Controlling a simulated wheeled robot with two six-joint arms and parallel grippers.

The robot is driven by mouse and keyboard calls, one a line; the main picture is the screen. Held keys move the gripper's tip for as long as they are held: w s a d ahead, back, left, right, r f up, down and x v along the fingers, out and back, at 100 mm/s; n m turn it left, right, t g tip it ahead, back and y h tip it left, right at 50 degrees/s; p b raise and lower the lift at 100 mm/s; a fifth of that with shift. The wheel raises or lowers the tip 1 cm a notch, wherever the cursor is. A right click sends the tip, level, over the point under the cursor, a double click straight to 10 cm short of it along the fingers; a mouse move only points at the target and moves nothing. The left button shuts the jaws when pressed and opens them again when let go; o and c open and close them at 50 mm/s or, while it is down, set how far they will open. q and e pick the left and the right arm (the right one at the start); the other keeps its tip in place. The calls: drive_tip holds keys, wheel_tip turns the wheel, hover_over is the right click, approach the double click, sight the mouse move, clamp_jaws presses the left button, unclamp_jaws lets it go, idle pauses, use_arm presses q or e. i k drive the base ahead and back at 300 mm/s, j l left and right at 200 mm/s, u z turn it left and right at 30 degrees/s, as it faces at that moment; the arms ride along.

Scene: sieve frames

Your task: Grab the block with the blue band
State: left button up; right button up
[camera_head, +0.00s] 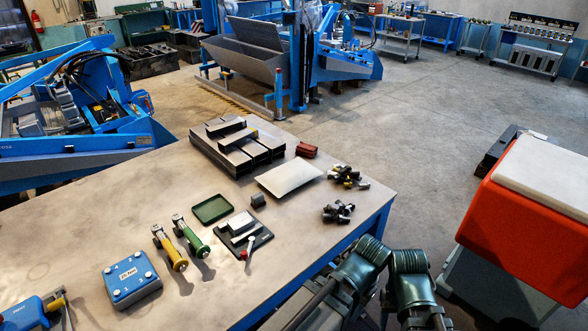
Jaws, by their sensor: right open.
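I cannot make out a blue band on any block in the head view. A small dark grey block (258,199) stands on the bench between the green tray and the pale plate. Long grey blocks (238,141) lie on top of the dark stack at the bench's back; one has a yellow end. My right arm (385,275), dark green and ribbed, is at the lower right by the bench's front edge, well apart from these blocks. My right gripper is open, but its fingertips are hard to make out. My left gripper is not in view.
The bench (110,215) also bears a green tray (212,208), a pale plate (290,178), a red block (306,150), yellow (170,248) and green (191,238) handled tools, a blue box (131,278) and dark small parts (338,212). An orange cabinet (510,225) stands right.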

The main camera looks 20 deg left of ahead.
sight(240, 223)
drive_tip(key=k+u, duration=0.15)
drive_tip(key=u, duration=1.05)
drive_tip(key=i+l+z, duration=0.5)
drive_tip(key=l+z, duration=0.15)
